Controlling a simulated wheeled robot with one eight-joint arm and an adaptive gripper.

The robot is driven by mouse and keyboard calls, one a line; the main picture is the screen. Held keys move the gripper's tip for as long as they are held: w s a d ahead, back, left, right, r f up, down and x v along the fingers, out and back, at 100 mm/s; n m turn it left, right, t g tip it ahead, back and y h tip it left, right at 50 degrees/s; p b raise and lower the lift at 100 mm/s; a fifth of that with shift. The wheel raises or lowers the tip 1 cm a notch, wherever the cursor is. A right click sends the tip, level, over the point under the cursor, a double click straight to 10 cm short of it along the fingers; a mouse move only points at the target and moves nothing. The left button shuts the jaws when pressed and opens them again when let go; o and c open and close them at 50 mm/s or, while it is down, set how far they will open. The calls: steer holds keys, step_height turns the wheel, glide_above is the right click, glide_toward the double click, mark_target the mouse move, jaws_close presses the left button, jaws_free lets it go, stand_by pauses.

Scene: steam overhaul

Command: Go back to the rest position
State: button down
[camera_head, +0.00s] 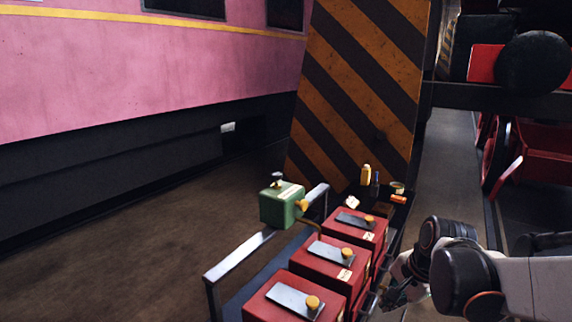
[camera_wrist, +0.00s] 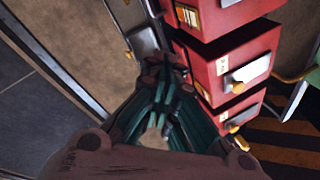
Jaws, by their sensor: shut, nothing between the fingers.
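My gripper (camera_wrist: 165,75) is shut and empty in the wrist view, its fingers together beside the red boxes. In the head view my arm comes in from the right, and my gripper (camera_head: 392,296) hangs low at the right side of the red boxes, partly hidden by my wrist. Three red boxes with grey plates and yellow knobs stand in a row: a near one (camera_head: 262,312), a middle one (camera_head: 305,268) and a far one (camera_head: 340,232). They also show in the wrist view (camera_wrist: 225,72).
The boxes stand on a cart with a grey rail (camera_head: 240,255). A striped pillar (camera_head: 355,90) rises behind. Open floor (camera_head: 130,250) lies left, below a pink carriage (camera_head: 150,75).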

steer(key=s+a+r+n+t, duration=0.1)
steer(key=s+a+r+n, duration=0.1)
steer(key=s+n, duration=0.4)
steer(key=s+a+r+n+t+h, duration=0.1)
steer(key=s+a+r+n+t, duration=0.1)
steer(key=s+n, duration=0.5)
steer(key=s+a+r+b, duration=0.1)
steer(key=s+r, duration=0.1)
steer(key=s, duration=0.1)
steer(key=shift+s+a, duration=0.15)
steer(key=shift+s, duration=0.05)
